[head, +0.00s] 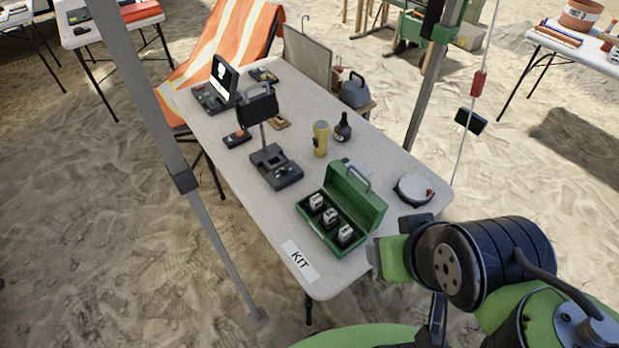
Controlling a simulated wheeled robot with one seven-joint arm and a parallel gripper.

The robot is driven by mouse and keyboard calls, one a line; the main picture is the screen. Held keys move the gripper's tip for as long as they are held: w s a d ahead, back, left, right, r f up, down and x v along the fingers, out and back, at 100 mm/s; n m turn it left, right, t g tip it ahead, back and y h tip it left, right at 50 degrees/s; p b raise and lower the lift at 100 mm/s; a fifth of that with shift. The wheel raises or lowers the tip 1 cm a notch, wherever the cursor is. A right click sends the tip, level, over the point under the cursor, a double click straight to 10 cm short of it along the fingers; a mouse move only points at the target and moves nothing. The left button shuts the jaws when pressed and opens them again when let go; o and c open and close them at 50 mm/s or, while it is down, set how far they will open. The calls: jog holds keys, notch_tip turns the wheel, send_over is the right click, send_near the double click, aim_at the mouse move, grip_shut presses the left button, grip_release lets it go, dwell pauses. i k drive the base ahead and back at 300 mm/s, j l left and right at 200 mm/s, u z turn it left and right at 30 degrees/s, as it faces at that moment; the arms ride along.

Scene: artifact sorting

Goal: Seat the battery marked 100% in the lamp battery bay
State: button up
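The work lamp (257,107) stands upright on the table, its dark head on a thin stem above a dark base (270,178). The base has a recessed part on top with small light details; I cannot tell whether anything sits in the bay. An open green case (372,208) stands near the front right. Three dark blocks with white faces, apparently batteries, stand in a row in it: one at the back (317,203), one in the middle (330,217), one in front (346,234). Their charge marks are too small to read. My arm is at lower right; I cannot make out its gripper fingers.
A round white device (412,190), a yellow flashlight (320,138) and a dark bottle (343,128) stand right of the lamp. An open dark case (220,85) is behind it. A tent pole (165,125) crosses left.

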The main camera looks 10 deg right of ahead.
aim_at(268, 161)
jog(key=j+z, duration=0.25)
jog(key=j, duration=1.35)
